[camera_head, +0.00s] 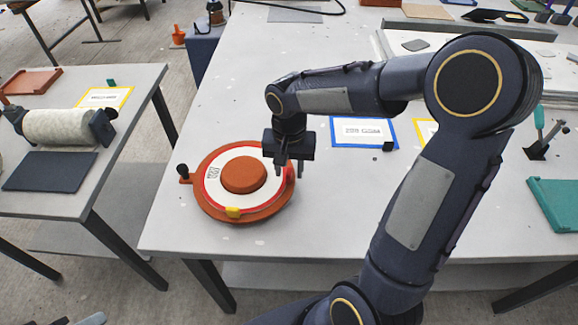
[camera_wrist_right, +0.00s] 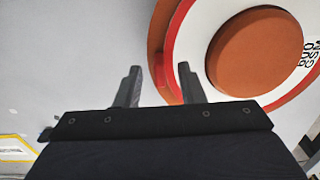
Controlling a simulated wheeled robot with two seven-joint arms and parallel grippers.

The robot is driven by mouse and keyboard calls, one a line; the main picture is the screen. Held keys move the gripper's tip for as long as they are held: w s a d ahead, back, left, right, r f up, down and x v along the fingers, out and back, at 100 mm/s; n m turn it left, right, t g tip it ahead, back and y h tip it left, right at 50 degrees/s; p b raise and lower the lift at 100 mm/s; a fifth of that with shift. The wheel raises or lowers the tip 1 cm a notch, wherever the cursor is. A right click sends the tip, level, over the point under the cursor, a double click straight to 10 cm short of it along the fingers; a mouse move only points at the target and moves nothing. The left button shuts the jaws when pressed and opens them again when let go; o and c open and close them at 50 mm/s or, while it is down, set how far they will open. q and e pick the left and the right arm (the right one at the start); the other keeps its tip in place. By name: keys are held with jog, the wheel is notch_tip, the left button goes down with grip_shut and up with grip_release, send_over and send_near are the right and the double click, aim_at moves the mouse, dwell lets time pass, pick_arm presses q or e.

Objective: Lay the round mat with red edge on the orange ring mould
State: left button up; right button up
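The round mat with red edge (camera_head: 215,195) is white with dark print. It lies flat on the orange ring mould (camera_head: 213,212), around the raised orange hub (camera_head: 243,177). The mould's orange rim shows outside the mat on the near side. The mat (camera_wrist_right: 195,32) and hub (camera_wrist_right: 255,50) also fill the upper right of the wrist view. My right gripper (camera_head: 289,172) is at the mould's right edge, pointing down. My left gripper is not in view.
A yellow block (camera_head: 233,212) sits at the mould's near edge and a black knob (camera_head: 183,169) at its left. A blue-framed sign (camera_head: 364,132) lies to the right. A side table (camera_head: 60,212) with a cream roll (camera_head: 58,127) stands left. The table's near left is clear.

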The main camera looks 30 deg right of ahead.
notch_tip(320, 180, up, 8)
jog(key=shift+f+p, duration=0.25)
jog(key=shift+p, duration=0.05)
jog(key=shift+r, duration=0.15)
dwell(0.5)
jog(key=shift+s+r, duration=0.15)
jog(key=shift+s, duration=0.1)
jog(key=s+a+n+t+y+p, duration=0.1)
jog(key=s+a+n+t+y, duration=0.1)
jog(key=s, duration=0.6)
jog(key=s+a+n+t+y, duration=0.1)
jog(key=s+a+n+t, duration=0.1)
jog(key=s, duration=0.6)
jog(key=shift+s+r+n+t+y+p, duration=0.2)
jog(key=shift+r+n+t+y+p, duration=0.2)
jog(key=shift+n+t, duration=0.35)
jog(key=shift+c, duration=0.6)
